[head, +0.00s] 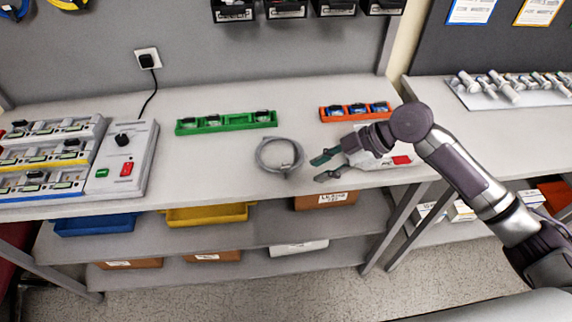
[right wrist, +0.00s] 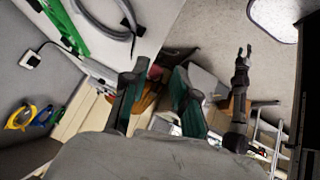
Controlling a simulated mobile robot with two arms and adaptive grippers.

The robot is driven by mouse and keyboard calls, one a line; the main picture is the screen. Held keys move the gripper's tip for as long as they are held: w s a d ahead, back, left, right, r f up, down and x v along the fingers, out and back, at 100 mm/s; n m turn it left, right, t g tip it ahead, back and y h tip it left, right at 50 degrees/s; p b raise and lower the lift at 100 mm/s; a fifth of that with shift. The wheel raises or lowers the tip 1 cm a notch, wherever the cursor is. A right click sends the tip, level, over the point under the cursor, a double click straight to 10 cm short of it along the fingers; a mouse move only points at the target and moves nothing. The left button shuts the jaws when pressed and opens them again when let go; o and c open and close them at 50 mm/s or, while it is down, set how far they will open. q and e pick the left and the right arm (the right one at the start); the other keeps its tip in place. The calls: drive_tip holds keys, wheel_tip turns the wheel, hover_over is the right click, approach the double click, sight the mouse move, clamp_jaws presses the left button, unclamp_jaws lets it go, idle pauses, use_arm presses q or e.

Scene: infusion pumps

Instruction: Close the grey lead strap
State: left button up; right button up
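The grey lead (head: 279,156) lies as a loose coil on the bench, with its ends near the lower right of the loop. In the right wrist view, part of the grey lead (right wrist: 122,14) shows at the top. My right gripper (head: 315,169) is open and empty, just right of the coil and apart from it. Its green-padded fingers also show spread in the right wrist view (right wrist: 157,88). A small gripper, seemingly my left (right wrist: 245,50), shows at the right there, away from the bench, its fingers apart and empty.
A green rack (head: 226,122) lies behind the coil, and an orange rack (head: 354,111) is behind right. A white device with a red label (head: 402,160) sits beside my right gripper.

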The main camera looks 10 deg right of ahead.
approach(289, 165)
drive_tip(key=d+r, duration=0.1)
drive_tip(key=d, duration=0.1)
drive_tip(key=shift+n+y, duration=0.4)
drive_tip(key=p+x, duration=0.3)
drive_tip(key=x, duration=0.9)
drive_tip(key=shift+s+p, duration=0.1)
drive_tip(key=shift+p, duration=0.25)
drive_tip(key=shift+a+f, duration=0.4)
use_arm(q)
drive_tip(key=r, duration=0.2)
drive_tip(key=d+r, duration=0.1)
drive_tip(key=r, duration=0.1)
use_arm(e)
clamp_jaws()
